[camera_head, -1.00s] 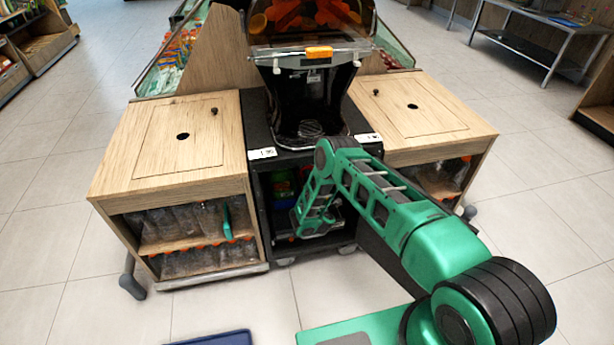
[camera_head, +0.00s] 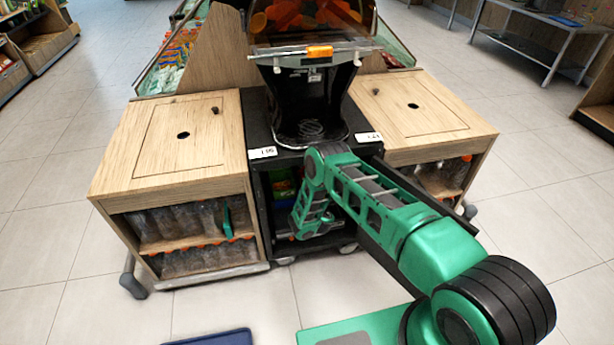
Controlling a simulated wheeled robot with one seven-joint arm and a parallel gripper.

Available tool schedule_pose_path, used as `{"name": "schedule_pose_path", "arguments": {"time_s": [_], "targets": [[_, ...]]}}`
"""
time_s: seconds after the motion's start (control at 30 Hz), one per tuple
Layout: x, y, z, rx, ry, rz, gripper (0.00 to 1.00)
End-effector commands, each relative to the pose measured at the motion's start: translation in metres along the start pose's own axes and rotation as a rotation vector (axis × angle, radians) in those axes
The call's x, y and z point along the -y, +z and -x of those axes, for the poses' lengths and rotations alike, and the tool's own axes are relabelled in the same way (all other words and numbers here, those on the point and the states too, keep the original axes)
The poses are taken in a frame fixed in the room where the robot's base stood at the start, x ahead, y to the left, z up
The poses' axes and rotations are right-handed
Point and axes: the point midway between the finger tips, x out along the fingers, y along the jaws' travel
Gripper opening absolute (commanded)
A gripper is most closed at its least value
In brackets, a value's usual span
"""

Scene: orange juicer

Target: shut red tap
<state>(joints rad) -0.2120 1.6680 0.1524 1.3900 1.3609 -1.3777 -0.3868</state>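The black orange juicer (camera_head: 309,100) stands on a black cabinet between two wooden units. An orange piece (camera_head: 320,51) shows on its front bar. I cannot make out a red tap for certain; a small dark spout (camera_head: 314,74) is below the bar. My green arm (camera_head: 385,205) comes from the lower right and bends down in front of the cabinet. My gripper end (camera_head: 300,231) is low at the cabinet's open shelf, well below the juicer's front. It is too small and too covered by the arm to show its fingers or anything in them.
Wooden units stand left (camera_head: 172,140) and right (camera_head: 415,110), with clear bottles on their shelves. A wire drip grid (camera_head: 311,128) lies under the juicer. Oranges (camera_head: 300,15) fill its top. A blue flat edge (camera_head: 215,339) is at the bottom. The tiled floor in front is mostly clear.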

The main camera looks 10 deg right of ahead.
Motion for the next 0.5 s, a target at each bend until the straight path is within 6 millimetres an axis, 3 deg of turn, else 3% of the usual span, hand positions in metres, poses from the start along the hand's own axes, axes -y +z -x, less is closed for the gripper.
{"name": "schedule_pose_path", "arguments": {"time_s": [0.03,0.1,0.5], "targets": [[0.0035,-0.0041,0.0025,-0.006,-0.005,-0.005,0.18],[0.0030,-0.0035,0.0022,-0.005,-0.005,-0.004,0.30],[0.0023,0.0000,0.0039,0.000,-0.003,-0.002,0.30]]}}
